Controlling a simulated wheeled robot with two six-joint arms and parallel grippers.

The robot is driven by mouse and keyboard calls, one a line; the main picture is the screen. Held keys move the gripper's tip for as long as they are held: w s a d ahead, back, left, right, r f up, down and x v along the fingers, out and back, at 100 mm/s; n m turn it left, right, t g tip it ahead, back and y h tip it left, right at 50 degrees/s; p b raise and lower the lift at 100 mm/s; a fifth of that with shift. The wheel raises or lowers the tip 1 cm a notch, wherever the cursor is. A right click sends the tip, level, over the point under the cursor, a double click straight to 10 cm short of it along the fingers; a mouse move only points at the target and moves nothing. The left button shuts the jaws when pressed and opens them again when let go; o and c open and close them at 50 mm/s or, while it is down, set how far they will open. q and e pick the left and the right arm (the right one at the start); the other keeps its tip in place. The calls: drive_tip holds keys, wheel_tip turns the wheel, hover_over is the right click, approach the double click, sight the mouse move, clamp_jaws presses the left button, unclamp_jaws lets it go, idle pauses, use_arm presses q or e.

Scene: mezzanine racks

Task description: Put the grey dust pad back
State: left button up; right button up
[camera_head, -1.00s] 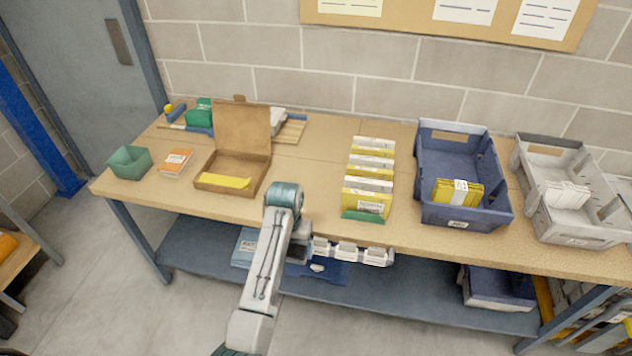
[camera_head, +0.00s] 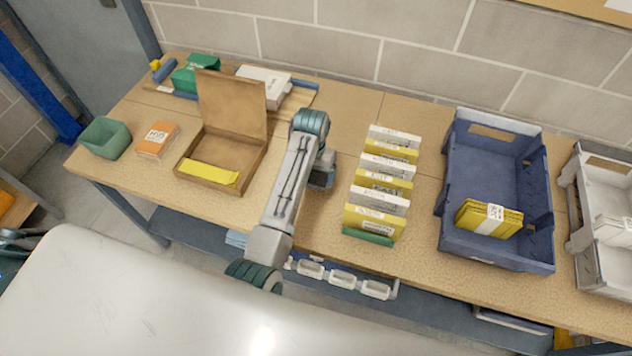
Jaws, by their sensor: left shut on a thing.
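My left arm reaches over the table's front edge from below, and its gripper (camera_head: 322,178) points down at the tabletop between the open cardboard box and the row of card packets. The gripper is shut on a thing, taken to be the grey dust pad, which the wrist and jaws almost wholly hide. I cannot tell whether it touches the table. No other grey pad is plain to see. My right gripper is not in view.
An open brown box (camera_head: 231,108) holding a yellow pad stands left of the gripper. A green bin (camera_head: 105,138) and orange packet (camera_head: 157,140) lie farther left. Card packets (camera_head: 384,172), a blue crate (camera_head: 497,252) and a grey crate (camera_head: 592,255) stand right. Bare tabletop (camera_head: 345,110) shows behind.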

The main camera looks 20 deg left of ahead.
sight(312, 197)
use_arm(q)
drive_tip(key=f, duration=0.2)
drive_tip(key=f+p, duration=0.1)
drive_tip(key=shift+s+f, duration=0.35)
drive_tip(key=f, duration=0.2)
drive_tip(key=f+p, duration=0.1)
drive_tip(key=f, duration=0.1)
drive_tip(key=shift+w+f, duration=0.2)
drive_tip(key=shift+f, duration=0.3)
drive_tip(key=o, duration=0.8)
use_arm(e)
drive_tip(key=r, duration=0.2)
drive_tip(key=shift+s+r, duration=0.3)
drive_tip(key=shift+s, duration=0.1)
use_arm(q)
drive_tip(key=shift+r, duration=0.6)
wheel_tip(312, 197, up, 11)
drive_tip(key=b, duration=0.2)
drive_tip(key=shift+r+b, duration=0.1)
drive_tip(key=shift+b, duration=0.25)
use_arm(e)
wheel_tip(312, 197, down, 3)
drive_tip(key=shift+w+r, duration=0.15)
